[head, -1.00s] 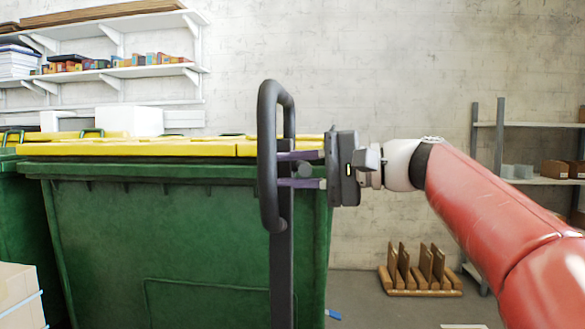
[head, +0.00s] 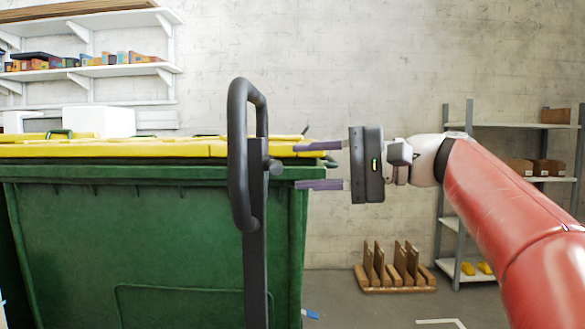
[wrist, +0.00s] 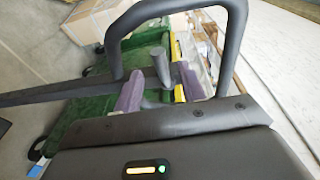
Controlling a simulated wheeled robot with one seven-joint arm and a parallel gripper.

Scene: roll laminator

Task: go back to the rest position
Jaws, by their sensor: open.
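My gripper (head: 318,166) is open, with its two purple fingers apart and pointing left in the head view. Nothing is between them. Just left of the fingertips stands a dark post with a looped handle (head: 238,150) and a short round knob (head: 274,167) on its side. A gap shows between knob and fingers in the head view. In the wrist view, my gripper (wrist: 160,92) has the looped handle (wrist: 232,45) and the knob (wrist: 161,65) beyond its fingers. My red arm reaches in from the right.
A green bin (head: 150,240) with a yellow lid (head: 150,149) stands behind the post. A wooden rack (head: 393,275) is on the floor, and a grey shelf unit (head: 455,200) stands at the right. The wall space above my gripper is clear.

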